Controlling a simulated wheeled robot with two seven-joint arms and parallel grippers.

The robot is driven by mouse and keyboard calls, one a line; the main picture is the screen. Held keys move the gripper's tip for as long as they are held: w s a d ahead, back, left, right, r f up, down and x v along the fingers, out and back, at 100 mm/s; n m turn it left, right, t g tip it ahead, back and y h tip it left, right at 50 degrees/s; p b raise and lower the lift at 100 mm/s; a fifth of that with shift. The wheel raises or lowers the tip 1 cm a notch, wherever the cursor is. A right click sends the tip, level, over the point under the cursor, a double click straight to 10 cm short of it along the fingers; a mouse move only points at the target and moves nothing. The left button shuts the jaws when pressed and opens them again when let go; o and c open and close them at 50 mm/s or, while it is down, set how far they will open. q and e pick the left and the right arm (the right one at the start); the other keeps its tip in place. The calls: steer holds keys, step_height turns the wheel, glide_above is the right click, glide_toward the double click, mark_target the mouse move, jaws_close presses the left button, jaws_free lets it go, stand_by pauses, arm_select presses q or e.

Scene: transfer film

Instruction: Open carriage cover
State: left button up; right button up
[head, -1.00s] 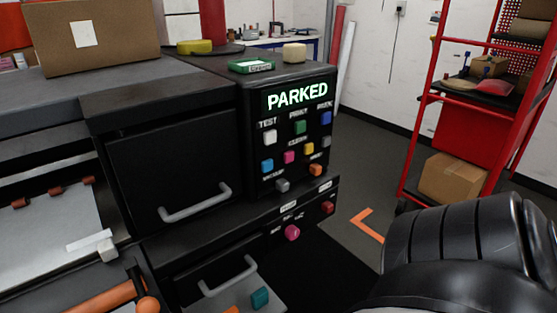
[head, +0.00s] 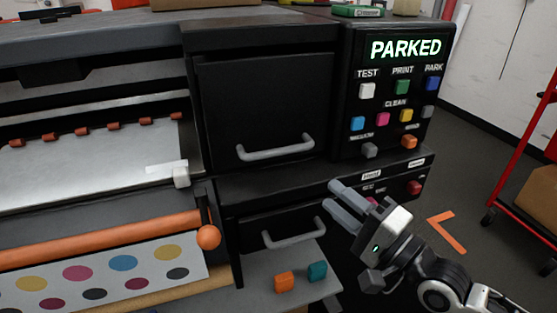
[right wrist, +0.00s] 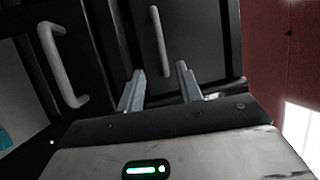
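The carriage cover (head: 262,100) looks to be the black upper panel of the printer, with a grey bar handle (head: 275,149) along its lower part. It looks shut. My right gripper (head: 334,197) is open and empty, to the right of and below this handle, in front of the ledge. In the right wrist view, the fingers (right wrist: 160,70) stand apart with nothing between them; the upper handle (right wrist: 158,42) shows beyond them, apart from the fingertips. My left gripper is in neither current view.
A lower black panel has its own grey handle (head: 295,234). Below it, an orange block (head: 285,282) and a teal block (head: 317,271) rest on a grey shelf (head: 262,300). The button panel (head: 385,95) reads PARKED. A red rack (head: 520,165) stands at right.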

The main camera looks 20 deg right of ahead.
mark_target(280, 154)
steer(key=p+x, duration=0.1)
steer(key=x, duration=1.4)
steer(key=shift+w+a, duration=0.15)
steer(key=shift+w, duration=0.2)
jaws_close()
